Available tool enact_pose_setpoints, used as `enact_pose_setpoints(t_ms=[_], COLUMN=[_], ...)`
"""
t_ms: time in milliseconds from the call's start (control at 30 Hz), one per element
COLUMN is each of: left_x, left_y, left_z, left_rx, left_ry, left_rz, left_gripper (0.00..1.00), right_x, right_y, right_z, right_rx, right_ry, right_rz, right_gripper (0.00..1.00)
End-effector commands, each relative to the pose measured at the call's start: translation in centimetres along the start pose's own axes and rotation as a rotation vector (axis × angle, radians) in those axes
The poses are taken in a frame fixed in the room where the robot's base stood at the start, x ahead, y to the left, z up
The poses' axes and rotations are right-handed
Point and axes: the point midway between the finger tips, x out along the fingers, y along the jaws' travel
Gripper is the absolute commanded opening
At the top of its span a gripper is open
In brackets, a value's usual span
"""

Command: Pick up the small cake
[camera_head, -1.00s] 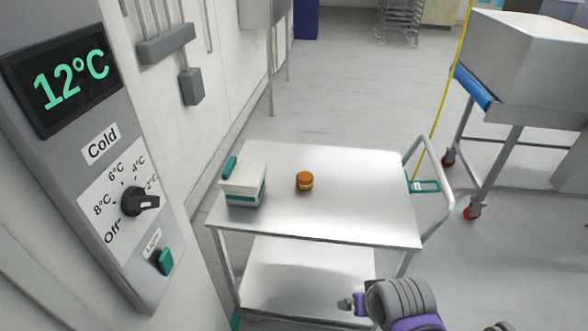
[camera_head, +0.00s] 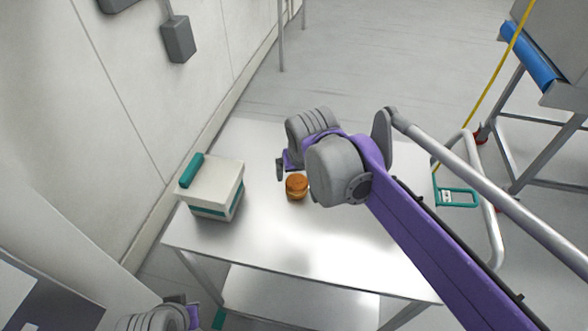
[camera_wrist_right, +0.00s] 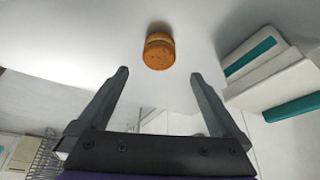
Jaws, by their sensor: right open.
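The small cake (camera_head: 297,187) is a round, orange-brown, layered piece standing on the top of a metal cart (camera_head: 330,245). My right gripper (camera_head: 295,178) is over the cart beside the cake, its arm reaching in from the lower right. In the right wrist view the right gripper (camera_wrist_right: 159,76) is open and empty. The cake (camera_wrist_right: 159,52) lies just beyond the fingertips, in line with the gap between them. Part of my left gripper (camera_head: 186,308) shows at the bottom left edge; its fingers are not clear.
A white box with teal trim (camera_head: 213,190) stands on the cart left of the cake; it also shows in the wrist view (camera_wrist_right: 270,75). The cart's handle (camera_head: 488,215) is at the right. A wall (camera_head: 100,130) runs along the left. The cart top around the cake is otherwise clear.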

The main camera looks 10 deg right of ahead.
Motion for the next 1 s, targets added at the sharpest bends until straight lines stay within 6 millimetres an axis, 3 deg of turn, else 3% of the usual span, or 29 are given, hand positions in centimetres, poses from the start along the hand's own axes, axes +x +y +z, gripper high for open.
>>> enact_pose_setpoints(t_ms=[167,400,667,1000], left_x=[0.2,0.7,0.9,1.4], left_y=[0.0,0.0,0.0,0.0], left_z=[0.2,0.5,0.6,0.9], left_rx=[0.0,0.0,0.0,0.0], left_ry=[-0.001,-0.003,-0.003,-0.005], left_rz=[0.0,0.0,0.0,0.0], left_gripper=[0.0,0.0,0.0,0.0], right_x=[0.6,4.2,6.4,10.8], right_y=[-0.3,-0.3,-0.2,0.3], right_z=[-0.4,-0.4,-0.3,0.2], right_rx=[-0.001,0.001,0.0,0.0], right_ry=[-0.001,0.0,0.0,0.0], right_rz=[0.0,0.0,0.0,0.0], right_gripper=[1.0,1.0,1.0,1.0])
